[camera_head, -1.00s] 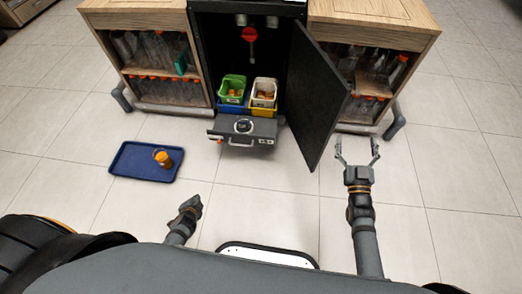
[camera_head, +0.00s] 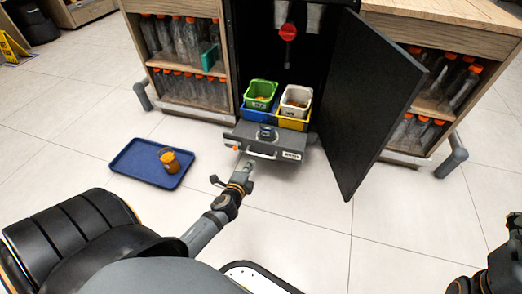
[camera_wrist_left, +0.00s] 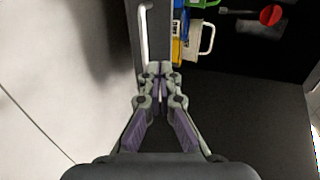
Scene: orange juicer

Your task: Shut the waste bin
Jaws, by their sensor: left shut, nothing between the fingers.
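The waste bin is a grey drawer (camera_head: 285,143) that stands pulled out at the bottom of the black cabinet. Its front carries a pale bar handle (camera_head: 262,155), which also shows in the wrist view (camera_wrist_left: 143,35). Behind the front sit a green tub (camera_head: 261,94) and a white tub (camera_head: 297,101), in blue and yellow holders. My left gripper (camera_head: 246,166) is shut and empty, with its fingertips close to the drawer front beside the handle; I cannot tell if they touch. Of my right arm only dark links show at the lower right corner; its gripper is out of view.
The black cabinet door (camera_head: 365,110) hangs wide open to the right of the drawer. A blue tray (camera_head: 135,165) with an orange-brown jar (camera_head: 170,161) lies on the floor at left. Wooden shelves of bottles flank the cabinet.

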